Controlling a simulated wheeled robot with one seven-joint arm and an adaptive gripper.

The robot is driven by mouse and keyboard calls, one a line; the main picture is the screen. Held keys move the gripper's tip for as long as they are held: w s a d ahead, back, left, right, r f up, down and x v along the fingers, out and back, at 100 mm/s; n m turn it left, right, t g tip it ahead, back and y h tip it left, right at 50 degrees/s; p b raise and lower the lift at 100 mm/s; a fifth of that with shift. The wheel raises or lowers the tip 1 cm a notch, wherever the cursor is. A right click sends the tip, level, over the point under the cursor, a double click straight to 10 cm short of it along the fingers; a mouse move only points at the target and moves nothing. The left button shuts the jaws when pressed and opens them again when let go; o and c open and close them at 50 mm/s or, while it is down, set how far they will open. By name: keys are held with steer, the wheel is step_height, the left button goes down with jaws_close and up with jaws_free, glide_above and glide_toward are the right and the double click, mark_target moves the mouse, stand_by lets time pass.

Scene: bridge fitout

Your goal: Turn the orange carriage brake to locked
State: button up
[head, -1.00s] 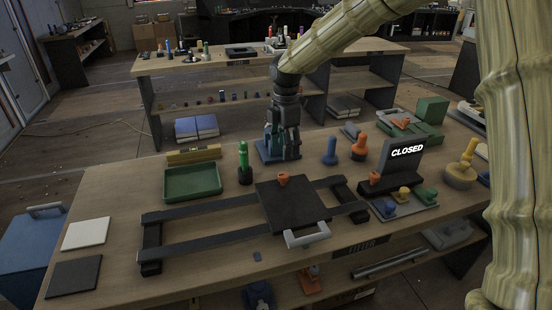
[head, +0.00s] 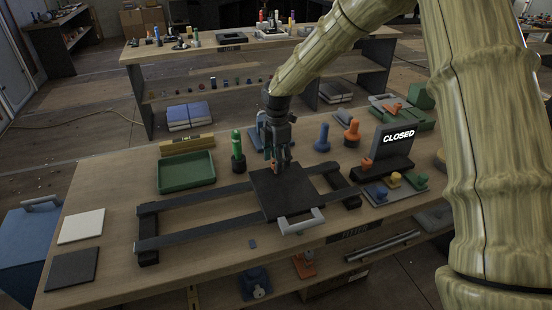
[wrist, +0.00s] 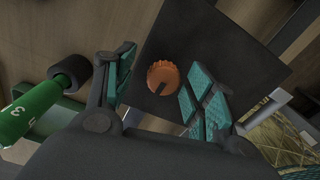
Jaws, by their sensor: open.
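The orange carriage brake (wrist: 163,77) is a round ribbed knob with a dark notch, on top of the black carriage plate (wrist: 190,45). The plate also shows in the head view (head: 291,204), sitting on two dark rails (head: 200,205) with a light grey handle (head: 301,221) at its front. My gripper (wrist: 158,100) is open, with its teal-padded fingers on either side of the knob in the wrist view. In the head view my gripper (head: 280,162) points down over the plate's back part and mostly hides the knob. I cannot tell whether the fingers touch it.
A green cylinder (head: 237,146) stands upright left of my gripper, beside a green tray (head: 186,172). A black stand with a "CLOSED" sign (head: 397,137) is at the right, with coloured knobs in front of it.

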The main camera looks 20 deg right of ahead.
steer(key=shift+s+r, duration=0.4)
steer(key=shift+s, duration=0.3)
steer(key=shift+w+f, duration=0.6)
steer(key=shift+w, duration=0.05)
steer(key=c, duration=0.3)
steer(key=shift+s+r, duration=0.2)
steer(key=shift+r, duration=0.05)
steer(key=c, duration=0.7)
steer(key=shift+c, duration=0.2)
